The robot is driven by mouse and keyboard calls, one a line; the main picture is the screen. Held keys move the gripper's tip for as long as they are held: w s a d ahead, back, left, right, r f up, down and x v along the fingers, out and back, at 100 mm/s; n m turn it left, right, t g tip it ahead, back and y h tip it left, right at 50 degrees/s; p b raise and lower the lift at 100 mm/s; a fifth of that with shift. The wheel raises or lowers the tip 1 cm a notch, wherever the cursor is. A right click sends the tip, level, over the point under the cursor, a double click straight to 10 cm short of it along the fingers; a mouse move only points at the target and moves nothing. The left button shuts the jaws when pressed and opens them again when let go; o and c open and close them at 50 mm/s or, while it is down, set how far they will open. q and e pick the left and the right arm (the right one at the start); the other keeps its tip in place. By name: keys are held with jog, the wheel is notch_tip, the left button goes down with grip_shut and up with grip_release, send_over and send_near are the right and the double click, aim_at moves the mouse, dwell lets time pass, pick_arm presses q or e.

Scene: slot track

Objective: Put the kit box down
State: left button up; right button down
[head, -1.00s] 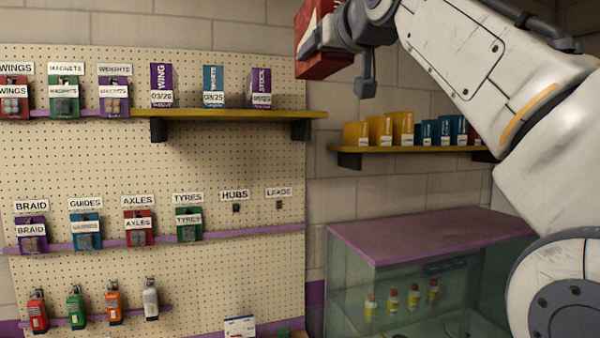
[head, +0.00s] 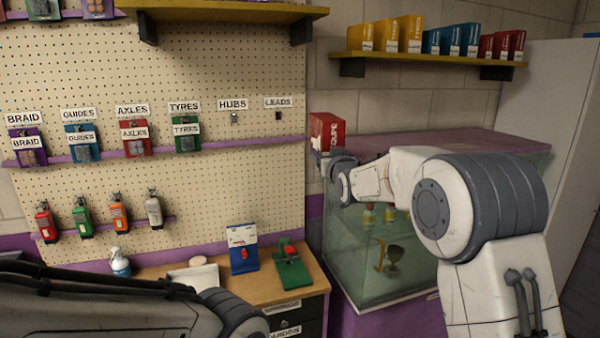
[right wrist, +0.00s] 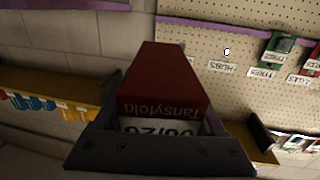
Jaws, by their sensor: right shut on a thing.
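The kit box (head: 326,132) is red with a white label and is held upright in front of the block wall, beside the pegboard's right edge. My right gripper (head: 330,158) is shut on its lower part. In the right wrist view the red box (right wrist: 165,85) sits between the dark fingers (right wrist: 163,148), with "Tansyfold" and a partly hidden date label showing inverted. In the head view the box appears near the left end of the glass case's purple top (head: 440,142); I cannot tell whether it touches it. My left arm crosses the lower left; its gripper is out of frame.
The pegboard (head: 240,70) carries hanging packs and a purple ledge with an empty stretch under HUBS and LEADS. A yellow shelf (head: 428,59) holds several coloured boxes. A wooden counter (head: 215,279) below bears a blue stand (head: 243,258) and a green one (head: 292,270).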

jog(key=s+d+f+h+b, duration=0.1)
jog(key=d+f, duration=0.1)
jog(key=f, duration=0.5)
jog(key=s+d+f+b, duration=0.1)
jog(key=d+f, duration=0.1)
jog(key=f, duration=0.6)
jog(key=s+d+f+m+h+b, duration=0.1)
jog(key=s+d+f+b, duration=0.2)
jog(key=s+f, duration=0.6)
jog(key=s+d+f+m+h+b, duration=0.1)
jog(key=s+d+f+b, duration=0.2)
jog(key=s+f, duration=0.7)
notch_tip(320, 180, down, 4)
jog(key=shift+s+d+r, duration=0.1)
jog(key=shift+s+d, duration=0.1)
jog(key=shift+d, duration=0.45)
